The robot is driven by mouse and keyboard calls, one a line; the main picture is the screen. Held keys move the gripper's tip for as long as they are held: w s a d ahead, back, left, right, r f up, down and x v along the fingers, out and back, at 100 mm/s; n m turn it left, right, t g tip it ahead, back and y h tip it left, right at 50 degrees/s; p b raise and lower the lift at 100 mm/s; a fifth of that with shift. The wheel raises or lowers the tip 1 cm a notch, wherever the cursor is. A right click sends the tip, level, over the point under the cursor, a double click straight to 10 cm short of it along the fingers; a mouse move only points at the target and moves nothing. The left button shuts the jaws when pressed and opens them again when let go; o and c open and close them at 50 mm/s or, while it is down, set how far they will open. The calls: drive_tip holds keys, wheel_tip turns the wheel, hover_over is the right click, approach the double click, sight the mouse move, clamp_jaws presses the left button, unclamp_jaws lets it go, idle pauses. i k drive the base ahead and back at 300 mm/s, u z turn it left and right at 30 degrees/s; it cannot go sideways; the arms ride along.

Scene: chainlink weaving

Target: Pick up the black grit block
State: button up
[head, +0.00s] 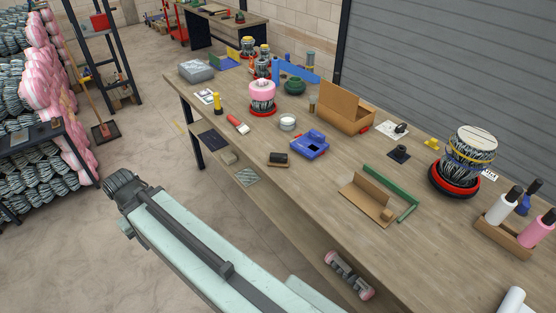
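A small black block (278,159) with a tan lower edge, which looks like the grit block, lies flat on the wooden workbench (330,210) near its front edge, just left of a blue tool. Nothing covers it. My pale green arm reaches in from the bottom of the head view. Its dark end (126,190) is off the bench at the left, over the floor, well apart from the block. The fingers cannot be made out, so whether my gripper is open or shut does not show.
The blue tool (309,145), a white roll (287,123) and a red-handled brush (238,124) lie near the block. A cardboard box (345,108) stands behind. A lower shelf under the bench holds several items. Bare bench shows left of the block; open floor lies at the left.

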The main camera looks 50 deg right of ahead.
sight(276, 159)
drive_tip(key=i, duration=0.95)
drive_tip(key=u, duration=0.05)
